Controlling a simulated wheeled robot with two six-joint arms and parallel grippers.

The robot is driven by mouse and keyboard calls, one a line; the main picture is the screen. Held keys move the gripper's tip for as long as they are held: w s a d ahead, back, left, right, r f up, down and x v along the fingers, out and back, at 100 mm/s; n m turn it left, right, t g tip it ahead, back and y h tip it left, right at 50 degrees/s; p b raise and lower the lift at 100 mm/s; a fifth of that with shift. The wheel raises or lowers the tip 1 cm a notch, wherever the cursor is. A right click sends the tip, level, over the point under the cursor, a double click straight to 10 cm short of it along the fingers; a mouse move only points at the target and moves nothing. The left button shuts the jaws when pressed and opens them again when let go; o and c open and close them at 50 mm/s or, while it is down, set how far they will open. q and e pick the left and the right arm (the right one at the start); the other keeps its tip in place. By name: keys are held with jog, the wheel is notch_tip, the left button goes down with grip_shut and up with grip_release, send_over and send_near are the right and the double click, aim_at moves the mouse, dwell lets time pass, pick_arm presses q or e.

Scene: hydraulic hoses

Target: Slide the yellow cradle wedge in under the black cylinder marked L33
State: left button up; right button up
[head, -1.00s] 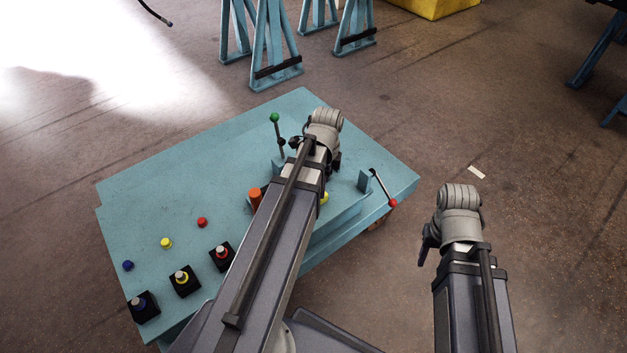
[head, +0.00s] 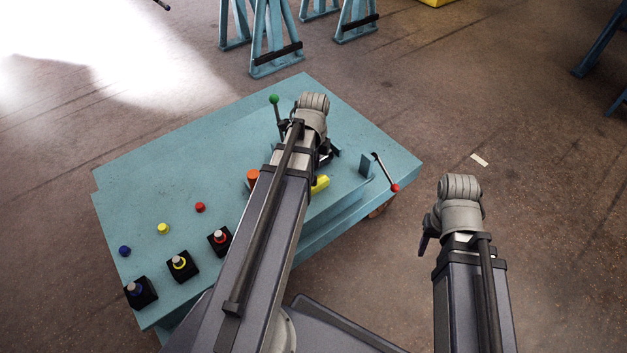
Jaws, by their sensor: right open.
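A yellow block (head: 320,185), which looks like the cradle wedge, shows beside my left forearm on the raised part of the teal bench. The forearm hides part of it. I see no L33 mark, and I cannot pick out the black cylinder. My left gripper (head: 326,153) is a dark shape just beyond the yellow block, mostly hidden by its own wrist; its jaws cannot be read. My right gripper (head: 427,237) is open, off the bench's right side over the floor, apart from everything.
The teal bench (head: 150,180) carries a green-knobbed lever (head: 275,100), a red-knobbed lever (head: 395,187), an orange piece (head: 252,177), coloured caps and black blocks with ringed fittings (head: 181,266) at front left. Teal trestles (head: 270,40) stand behind.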

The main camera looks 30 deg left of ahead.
pick_arm(q)
jog(key=shift+f+b, duration=1.1)
jog(key=shift+f, duration=0.5)
jog(key=shift+c, duration=0.2)
grip_shut()
jog(key=shift+w+a, duration=0.1)
